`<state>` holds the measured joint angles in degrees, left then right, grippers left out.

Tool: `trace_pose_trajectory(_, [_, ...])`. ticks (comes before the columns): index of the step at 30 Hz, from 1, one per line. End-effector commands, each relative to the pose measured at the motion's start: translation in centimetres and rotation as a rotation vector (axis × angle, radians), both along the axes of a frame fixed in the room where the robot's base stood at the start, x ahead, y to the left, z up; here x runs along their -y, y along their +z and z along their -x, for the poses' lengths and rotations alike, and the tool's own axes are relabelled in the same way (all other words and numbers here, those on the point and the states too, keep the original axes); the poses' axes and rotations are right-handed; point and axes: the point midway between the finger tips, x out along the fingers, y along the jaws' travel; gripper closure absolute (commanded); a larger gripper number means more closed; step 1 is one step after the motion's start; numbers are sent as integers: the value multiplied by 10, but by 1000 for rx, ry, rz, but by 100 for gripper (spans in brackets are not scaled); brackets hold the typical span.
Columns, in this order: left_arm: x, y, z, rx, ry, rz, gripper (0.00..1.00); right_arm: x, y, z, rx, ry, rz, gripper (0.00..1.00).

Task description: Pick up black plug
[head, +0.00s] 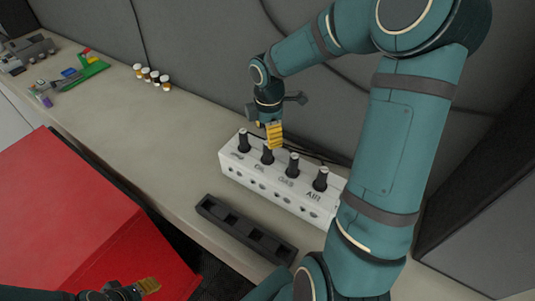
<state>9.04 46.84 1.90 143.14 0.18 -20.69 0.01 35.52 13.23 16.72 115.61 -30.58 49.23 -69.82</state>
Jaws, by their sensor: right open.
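Several black plugs stand upright in a row on a white box with markings (262,181). The leftmost is a black plug (244,141), followed by a second plug (267,156), a third plug (292,166) and the rightmost plug (320,180). My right gripper (274,142), with yellow fingers, points down just above and behind the second plug and partly overlaps it in the view. It is open; I cannot tell whether it touches the plug. My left gripper (149,286) is low at the bottom left, away from the plugs; its opening is unclear.
A black slotted holder (246,230) lies in front of the white box. Small bottles (153,77) and a green tool (84,72) stand farther left on the bench. A red box (75,215) fills the lower left. A grey padded wall (200,45) closes the back.

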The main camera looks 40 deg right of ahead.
Motion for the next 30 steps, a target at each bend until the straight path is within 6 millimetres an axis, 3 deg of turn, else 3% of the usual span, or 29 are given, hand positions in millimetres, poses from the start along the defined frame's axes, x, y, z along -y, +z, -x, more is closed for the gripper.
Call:
trace_pose_trajectory(3, [0,-2,0,0,0,0,52,0,-16,0,-3,0,-1,37])
trace_pose_trajectory(10, [0,-3,0,0,0,-1,52,0,-31,-1,-2,-1,-2,37])
trace_pose_trajectory(19, [1,-6,0,0,-1,-1,52,2,-70,-7,-1,1,-1,37])
trace_pose_trajectory(29, [1,-6,0,0,-1,-1,52,2,-74,-7,1,0,-1,35])
trace_pose_trajectory(30, [1,-6,0,0,-1,-1,52,2,-74,-7,1,0,-1,49])
